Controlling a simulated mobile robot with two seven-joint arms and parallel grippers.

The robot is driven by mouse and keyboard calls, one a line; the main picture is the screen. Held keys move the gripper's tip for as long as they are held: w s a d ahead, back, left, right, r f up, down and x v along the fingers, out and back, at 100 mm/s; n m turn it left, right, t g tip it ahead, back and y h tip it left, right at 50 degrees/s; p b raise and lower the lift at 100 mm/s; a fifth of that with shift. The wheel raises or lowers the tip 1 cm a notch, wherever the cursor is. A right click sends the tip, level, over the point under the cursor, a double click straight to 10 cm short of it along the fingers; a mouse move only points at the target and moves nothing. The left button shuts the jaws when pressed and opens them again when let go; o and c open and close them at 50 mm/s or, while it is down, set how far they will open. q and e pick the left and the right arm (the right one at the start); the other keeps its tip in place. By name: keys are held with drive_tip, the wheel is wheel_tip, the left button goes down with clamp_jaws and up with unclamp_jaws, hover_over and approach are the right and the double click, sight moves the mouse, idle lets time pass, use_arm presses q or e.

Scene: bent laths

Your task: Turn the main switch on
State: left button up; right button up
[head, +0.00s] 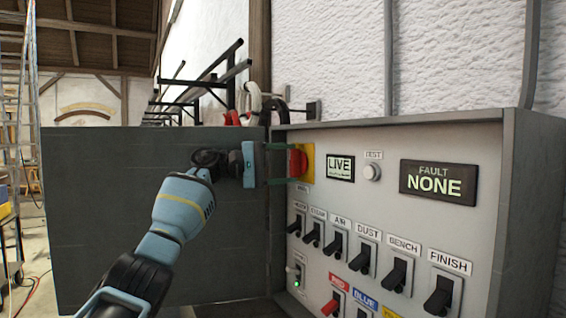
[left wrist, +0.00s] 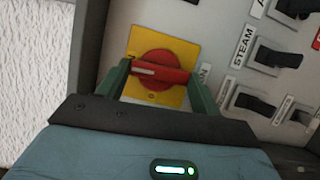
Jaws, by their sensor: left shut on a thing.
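The main switch (head: 297,163) is a red rotary knob on a yellow plate at the upper left of the grey panel. It also shows in the left wrist view (left wrist: 160,72), where its handle lies almost level across that picture. My left gripper (head: 283,164) reaches in from the left. Its green fingers stand at both ends of the red handle in the left wrist view (left wrist: 162,84), shut on it. The display beside the switch (head: 340,168) reads LIVE. My right gripper is not in view.
The panel (head: 480,210) carries a TEST button (head: 372,172), a display reading FAULT NONE (head: 437,181) and a row of black levers, including FINISH (head: 442,296). The open dark cabinet door (head: 100,200) stands behind my left arm. Wall racks (head: 205,85) are above it.

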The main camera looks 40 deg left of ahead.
use_arm(q)
drive_tip(key=shift+m, duration=0.5)
drive_tip(key=o, duration=1)
drive_tip(key=b+v, duration=0.1)
drive_tip(key=v, duration=0.6)
drive_tip(key=shift+s+a+r, duration=0.15)
drive_tip(key=shift+s+a, duration=0.1)
drive_tip(key=shift+s, duration=0.05)
